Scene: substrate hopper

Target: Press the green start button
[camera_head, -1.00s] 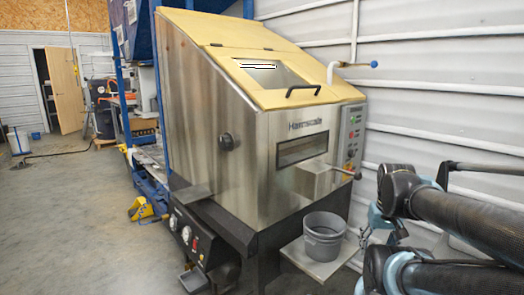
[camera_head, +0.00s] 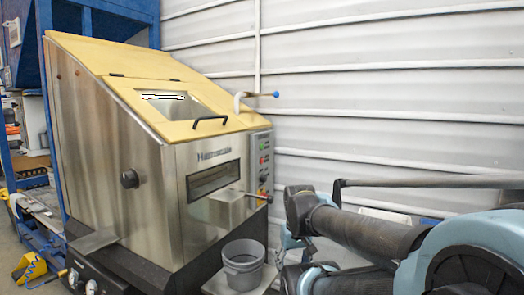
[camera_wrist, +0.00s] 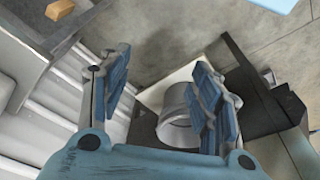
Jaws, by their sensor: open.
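The control panel (camera_head: 262,165) is a narrow grey strip on the right edge of the steel hopper machine (camera_head: 150,180), facing right of its front. It carries a column of small coloured buttons; a green one (camera_head: 265,147) seems to sit near the top, too small to tell its label. My gripper (camera_wrist: 160,85) shows in the wrist view with its two blue-padded fingers apart and nothing between them. It points down toward the floor and a grey bucket.
The grey bucket (camera_head: 243,265) stands on a small shelf (camera_head: 213,285) below the panel; it also shows in the wrist view (camera_wrist: 176,118). A lever handle (camera_head: 255,196) sticks out near the panel. A white ribbed wall (camera_head: 390,80) stands behind.

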